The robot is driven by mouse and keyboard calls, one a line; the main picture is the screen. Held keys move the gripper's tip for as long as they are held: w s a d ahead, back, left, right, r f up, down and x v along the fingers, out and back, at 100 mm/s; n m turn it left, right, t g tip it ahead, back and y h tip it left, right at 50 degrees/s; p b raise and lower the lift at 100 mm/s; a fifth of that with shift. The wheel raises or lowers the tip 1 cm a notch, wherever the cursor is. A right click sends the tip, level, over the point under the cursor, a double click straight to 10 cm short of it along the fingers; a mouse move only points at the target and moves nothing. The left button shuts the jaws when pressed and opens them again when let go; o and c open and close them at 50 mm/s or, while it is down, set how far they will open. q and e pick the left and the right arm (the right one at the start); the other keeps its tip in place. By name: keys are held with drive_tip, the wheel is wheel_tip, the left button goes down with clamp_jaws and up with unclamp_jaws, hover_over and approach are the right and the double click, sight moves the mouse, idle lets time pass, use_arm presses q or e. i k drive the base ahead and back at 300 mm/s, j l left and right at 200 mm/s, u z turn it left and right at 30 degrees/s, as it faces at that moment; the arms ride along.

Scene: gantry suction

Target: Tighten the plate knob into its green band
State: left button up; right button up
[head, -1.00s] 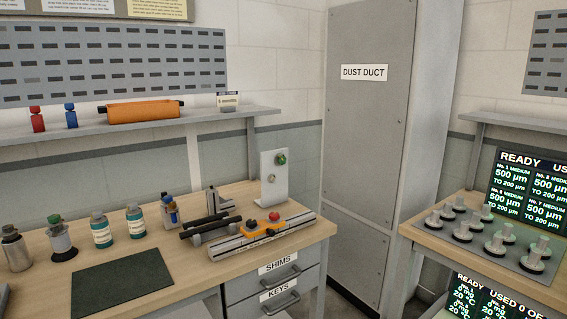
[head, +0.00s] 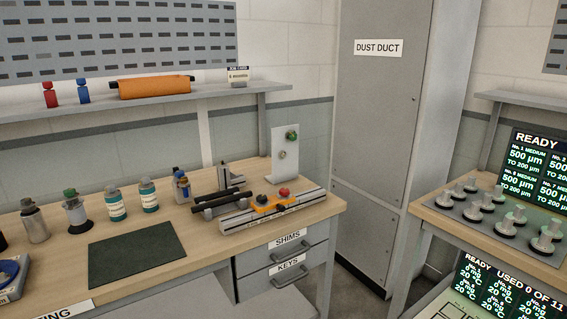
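An upright pale metal plate (head: 280,169) stands at the back right corner of the wooden workbench. A green round part (head: 292,134) is near its top right, and a small metallic knob (head: 282,155) sits below it. Which of them is the plate knob, and any green band, are too small to make out. In front of the plate is a grey rail fixture (head: 240,217) with an orange block (head: 266,206), a red knob (head: 284,191) and black parts. Neither of my grippers is in view.
A dark green mat (head: 137,254) lies on the bench, with several bottles behind it. A shelf (head: 150,104) holds an orange roll (head: 154,87). Drawers (head: 287,257) are under the bench's right end. A second table (head: 500,242) with screens stands at right, across a gap.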

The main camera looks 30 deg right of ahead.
sight(292, 136)
drive_tip(key=l+z, duration=0.15)
drive_tip(key=l, duration=0.25)
drive_tip(key=i+l+z, duration=0.1)
drive_tip(key=l, duration=0.3)
drive_tip(key=i+l+z, duration=0.15)
drive_tip(key=l, duration=0.3)
drive_tip(key=l+z, duration=0.15)
drive_tip(key=l, duration=0.25)
drive_tip(key=i, duration=0.05)
